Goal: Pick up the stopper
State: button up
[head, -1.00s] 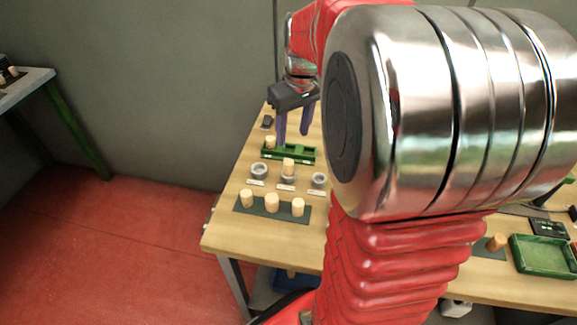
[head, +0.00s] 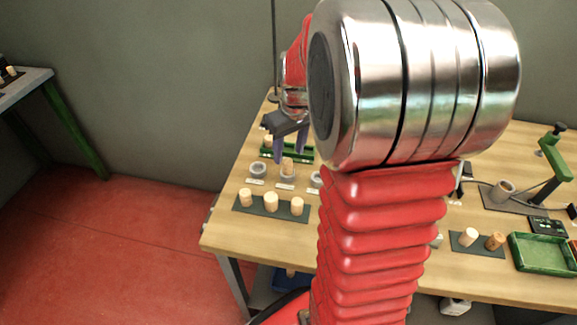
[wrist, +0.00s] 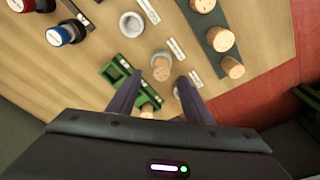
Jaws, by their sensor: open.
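Several pale cork stoppers stand on the wooden bench. One stopper (head: 288,165) stands upright in the middle grey ring-shaped holder (head: 286,175); in the wrist view this stopper (wrist: 161,70) shows between my fingertips, which appear apart from it. My gripper (head: 291,156) is open and empty, pointing down above the bench; it also shows in the wrist view (wrist: 158,77). Three stoppers (head: 271,201) stand on a dark mat (head: 235,207) in front of the holders. Another stopper (wrist: 147,109) is by the green tray (wrist: 112,72), partly hidden behind my gripper.
Grey holders (head: 257,171) stand either side of the middle one, close to my fingers. At right are two stoppers (head: 470,237) on a mat, a green tray (head: 542,253) and a green stand (head: 555,165). My arm hides the bench's middle.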

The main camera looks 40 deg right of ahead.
aim_at(287, 160)
jog(key=f, duration=0.5)
jog(key=shift+w+a, duration=0.1)
jog(key=shift+w, duration=0.2)
grip_shut()
dwell(0.5)
jog(key=shift+r, duration=0.2)
notch_tip(287, 160, up, 10)
jog(key=shift+f, duration=0.1)
dwell(0.4)
jog(key=shift+f, duration=0.15)
dwell(0.3)
